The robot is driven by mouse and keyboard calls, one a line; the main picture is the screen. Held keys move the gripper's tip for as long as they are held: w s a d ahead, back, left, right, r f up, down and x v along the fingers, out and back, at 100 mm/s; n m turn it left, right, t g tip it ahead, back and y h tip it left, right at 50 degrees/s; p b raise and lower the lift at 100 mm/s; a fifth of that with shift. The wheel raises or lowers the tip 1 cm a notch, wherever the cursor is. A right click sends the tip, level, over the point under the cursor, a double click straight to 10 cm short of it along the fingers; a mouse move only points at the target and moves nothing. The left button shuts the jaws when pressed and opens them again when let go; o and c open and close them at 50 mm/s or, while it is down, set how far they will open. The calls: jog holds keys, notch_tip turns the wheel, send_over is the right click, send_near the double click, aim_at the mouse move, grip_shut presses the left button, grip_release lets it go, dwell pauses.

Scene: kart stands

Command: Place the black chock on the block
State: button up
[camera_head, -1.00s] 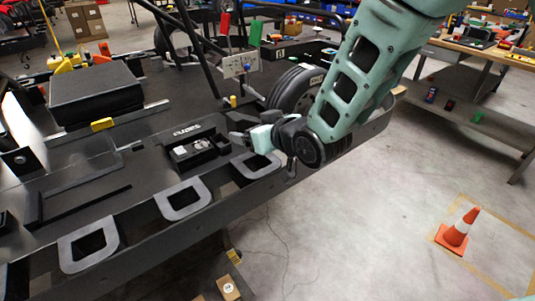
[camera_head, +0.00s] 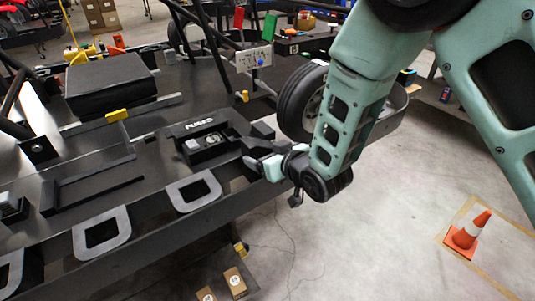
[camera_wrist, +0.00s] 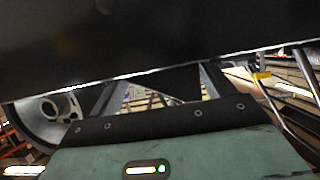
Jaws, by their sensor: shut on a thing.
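My gripper (camera_head: 252,156) is at the near edge of the kart's dark deck, beside the fuse box, shut on a dark angular piece that looks like the black chock (camera_head: 262,130). In the wrist view a large black surface, likely the same chock (camera_wrist: 120,50), fills the top above my gripper's dark pad. My arm and wrist partly hide the grip. Small brown blocks with round white labels (camera_head: 235,282) stand low down below the deck edge; I cannot tell whether one of them is the task's block.
The black fuse box (camera_head: 205,140) sits on the deck just left of my gripper. Grey D-shaped loops (camera_head: 193,191) line the deck edge. A kart wheel (camera_head: 302,100) stands close behind my wrist. An orange cone (camera_head: 468,235) is on the open floor at right.

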jog(key=shift+f, duration=0.25)
jog(key=o, duration=1)
jog(key=shift+r, duration=0.1)
jog(key=shift+c, duration=0.2)
jog(key=shift+r, duration=0.1)
jog(key=shift+r, duration=0.2)
jog(key=p+v, duration=0.3)
jog(key=v, duration=0.9)
jog(key=shift+f, duration=0.1)
